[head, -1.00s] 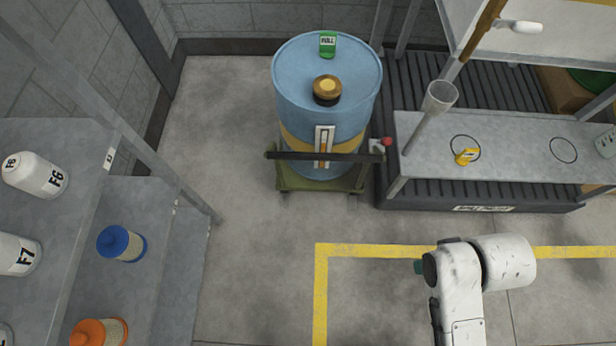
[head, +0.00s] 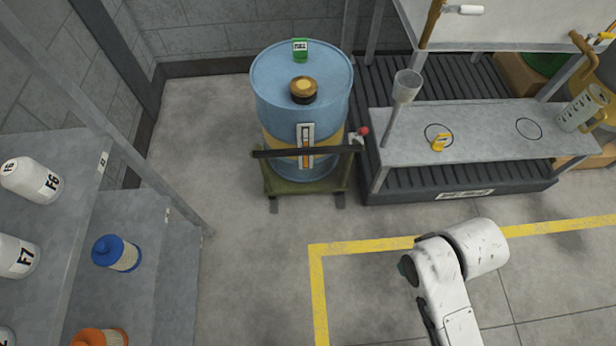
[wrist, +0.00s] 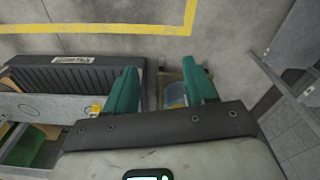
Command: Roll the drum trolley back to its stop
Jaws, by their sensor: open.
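The drum trolley (head: 272,184) is a low olive-green base on small wheels with a dark push bar (head: 275,154) across its front. A blue drum (head: 270,105) with a yellow band stands upright on it, bearing a green FULL tag and a brass-coloured cap. In the wrist view, part of the trolley (wrist: 171,96) shows between and beyond the fingers. My gripper (wrist: 162,78) has two teal fingers spread apart, with nothing held. It is clear of the trolley. In the head view my arm hides most of the gripper. I cannot tell which part is the stop.
Right of the trolley is a black slatted platform (head: 420,189) with a grey bench (head: 480,135) over it. A red knob (head: 364,131) sits by the bench's left end. Shelves (head: 140,210) with bottles stand at left. Open floor with a yellow line (head: 318,290) lies in front.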

